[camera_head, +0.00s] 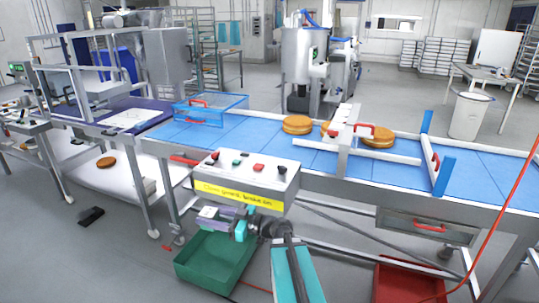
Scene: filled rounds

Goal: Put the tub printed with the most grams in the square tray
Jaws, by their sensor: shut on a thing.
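My gripper (212,214) is at the lower middle, just below the control box and in front of the belt's near edge. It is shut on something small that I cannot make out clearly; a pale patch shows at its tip. No tub with a readable gram figure can be told in this view. I cannot tell any square tray for sure. Brown filled rounds (297,123) lie stacked on the blue belt (220,139), with another round stack (378,137) to the right, by the white frame.
A control box (250,172) with buttons and a yellow label stands over the belt's near edge. A clear blue bin (211,108) sits at the belt's left end. A green crate (215,262) and a red crate (410,283) are low down. A red cable hangs at the right.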

